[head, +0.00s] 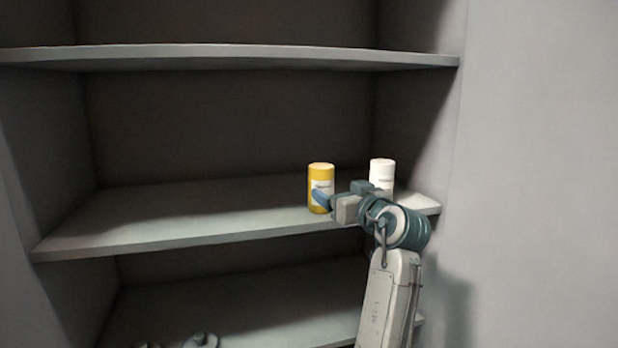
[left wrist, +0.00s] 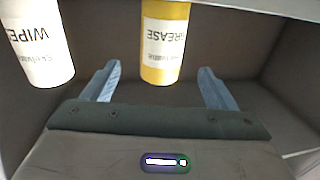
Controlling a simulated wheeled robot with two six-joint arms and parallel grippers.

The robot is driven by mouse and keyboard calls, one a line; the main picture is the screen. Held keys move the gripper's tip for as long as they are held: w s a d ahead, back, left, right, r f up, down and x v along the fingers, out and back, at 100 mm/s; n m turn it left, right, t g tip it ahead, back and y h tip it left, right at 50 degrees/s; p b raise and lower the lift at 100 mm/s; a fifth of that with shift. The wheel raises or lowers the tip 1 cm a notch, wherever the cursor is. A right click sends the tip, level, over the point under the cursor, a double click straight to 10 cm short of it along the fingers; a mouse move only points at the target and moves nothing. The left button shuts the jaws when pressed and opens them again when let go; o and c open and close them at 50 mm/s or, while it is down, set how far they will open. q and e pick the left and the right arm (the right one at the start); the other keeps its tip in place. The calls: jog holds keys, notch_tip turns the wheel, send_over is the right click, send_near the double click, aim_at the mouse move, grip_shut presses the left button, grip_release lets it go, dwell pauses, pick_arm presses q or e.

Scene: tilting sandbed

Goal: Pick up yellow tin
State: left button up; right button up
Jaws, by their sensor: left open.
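The yellow tin (head: 320,176) stands upright on the middle shelf, near its right end, with a pale label on its side. My left gripper (head: 322,198) is at the tin; one blue finger overlaps the tin's lower front and the other finger is hidden. In the left wrist view the yellow tin (left wrist: 165,30) shows a label reading "GREASE". It lies in line with the gap between the two spread fingers of the left gripper (left wrist: 159,68), with space on both sides. The gripper is open and holds nothing. My right gripper is not in view.
A white tin (head: 382,172) stands on the same shelf, right of the yellow one and partly behind my arm; its label reads "WIPE" in the left wrist view (left wrist: 38,45). The middle shelf (head: 180,218) is clear to the left. An upper shelf (head: 230,56) runs above.

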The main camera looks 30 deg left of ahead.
aim_at(328, 182)
pick_arm(q)
jog(key=shift+w+a+r, duration=0.2)
jog(key=shift+a, duration=0.1)
jog(key=shift+w+a+r+p, duration=0.2)
jog(key=shift+a+p, duration=0.1)
jog(key=shift+p, duration=0.1)
jog(key=p+x, duration=0.1)
jog(key=x, duration=0.2)
jog(key=shift+w+a, duration=0.15)
jog(key=shift+a, duration=0.15)
jog(key=p+x, duration=0.3)
jog(key=x, duration=0.1)
jog(key=shift+w+a+p, duration=0.1)
jog(key=shift+a+p, duration=0.15)
jog(key=shift+p, duration=0.15)
jog(key=shift+w+a+f, duration=0.25)
jog(key=shift+a, duration=0.15)
jog(key=shift+d, duration=0.2)
jog(key=c, duration=0.5)
jog(key=shift+a+r, duration=0.1)
jog(key=c, duration=0.8)
